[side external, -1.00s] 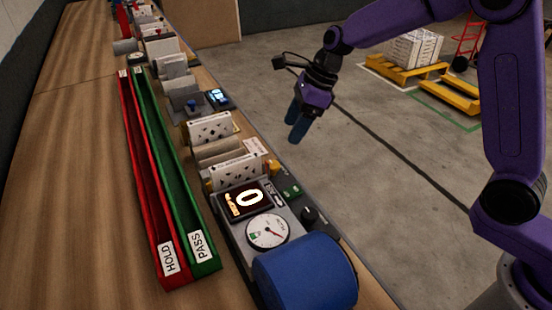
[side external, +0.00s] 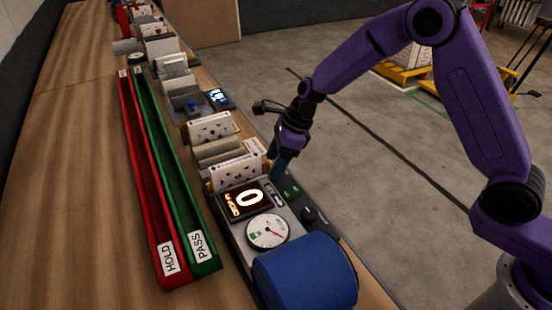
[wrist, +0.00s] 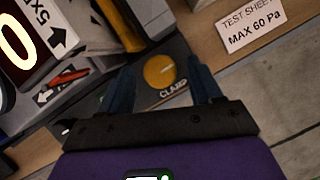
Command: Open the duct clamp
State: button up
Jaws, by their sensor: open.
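A round yellow knob (wrist: 158,70) sits on a dark plate lettered "CLAMP" in the wrist view. My gripper (wrist: 160,82) is open, with one dark blue finger on each side of the knob. I cannot tell whether the fingers touch it. In the side view my gripper (side external: 276,172) points down at the right edge of the test unit (side external: 293,212), beside an upright white filter (side external: 236,173) with dark marks. The knob is mostly hidden behind the fingers there. The clamp's jaws cannot be made out.
The unit carries a lit display (side external: 247,199) reading 0, a round dial gauge (side external: 267,231) and a blue cylinder (side external: 305,275). A red HOLD channel (side external: 150,205) and green PASS channel (side external: 180,190) lie left. A "TEST SHEET MAX 60 Pa" label (wrist: 250,27) lies beside the knob.

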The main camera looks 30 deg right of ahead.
jog(key=c, duration=1)
jog(key=shift+n, duration=0.3)
jog(key=n, duration=0.1)
jog(key=n+g, duration=0.1)
jog(key=n, duration=0.1)
jog(key=n+g, duration=0.1)
jog(key=shift+w+n, duration=0.25)
jog(key=shift+n, duration=0.15)
jog(key=shift+w+n+g, duration=0.1)
jog(key=shift+n+g, duration=0.4)
jog(key=shift+n, duration=0.75)
jog(key=shift+w+n+g, duration=0.1)
jog(key=shift+n+g, duration=0.4)
jog(key=shift+n, duration=0.75)
jog(key=o, duration=1)
